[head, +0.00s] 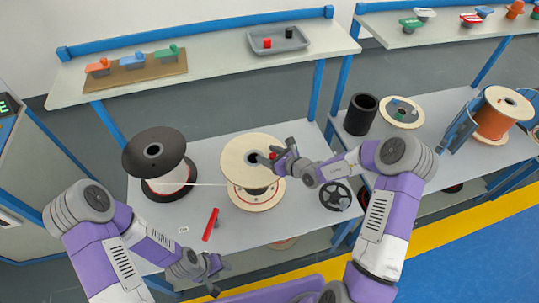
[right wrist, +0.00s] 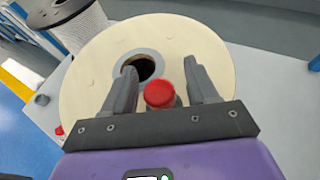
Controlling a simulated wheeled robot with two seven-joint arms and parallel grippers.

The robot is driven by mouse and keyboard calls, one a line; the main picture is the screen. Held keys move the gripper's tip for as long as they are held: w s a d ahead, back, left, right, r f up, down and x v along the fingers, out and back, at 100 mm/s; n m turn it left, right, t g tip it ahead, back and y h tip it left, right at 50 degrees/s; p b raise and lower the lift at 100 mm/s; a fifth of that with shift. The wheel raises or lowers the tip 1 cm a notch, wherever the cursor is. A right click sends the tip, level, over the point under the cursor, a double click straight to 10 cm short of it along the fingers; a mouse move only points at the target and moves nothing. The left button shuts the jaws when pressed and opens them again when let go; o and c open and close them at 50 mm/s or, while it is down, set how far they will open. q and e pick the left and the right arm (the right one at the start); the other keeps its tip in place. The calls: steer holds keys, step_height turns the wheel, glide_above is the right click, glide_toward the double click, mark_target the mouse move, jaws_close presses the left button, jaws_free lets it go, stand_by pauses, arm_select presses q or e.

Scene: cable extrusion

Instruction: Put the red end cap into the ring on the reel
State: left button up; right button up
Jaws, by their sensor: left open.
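The reel (head: 239,157) stands on the middle table, with a pale wooden flange on top. The flange fills much of the right wrist view (right wrist: 88,80), with a grey-rimmed dark centre hole (right wrist: 142,66). A red cap (right wrist: 159,95) sits between the fingers of my right gripper (right wrist: 164,88), with a gap on each side, over a small greyish piece partly hidden below it. My right gripper is open over the flange, and it also shows in the head view (head: 268,155). My left gripper (head: 212,273) is open and empty, low near the table's front edge. Another red cap (head: 267,43) lies in the grey tray.
The grey tray (head: 302,45) on the shelf also holds a black cap (head: 289,32). A black reel (head: 154,150) stands left, with a pale strand running to the middle reel. A red bar (head: 210,224) and a black handwheel (head: 335,196) are on the table. The front middle is clear.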

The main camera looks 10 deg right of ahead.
steer(key=shift+r, duration=0.1)
steer(key=shift+s+d+r, duration=0.15)
steer(key=shift+r, duration=0.05)
steer(key=p+v, duration=0.2)
steer(key=v, duration=0.9)
steer(key=s+a+f+n+g+h, duration=0.1)
steer(key=s+a+f+n+g, duration=0.4)
steer(key=s+f+n, duration=0.4)
steer(key=s+a+f+n+g+h, duration=0.2)
steer(key=s+a+f+n+g, duration=0.3)
steer(key=s+f+n, duration=0.5)
steer(key=s+a+n, duration=0.1)
steer(key=s+n, duration=0.1)
steer(key=n, duration=0.5)
steer(key=shift+n+g, duration=0.4)
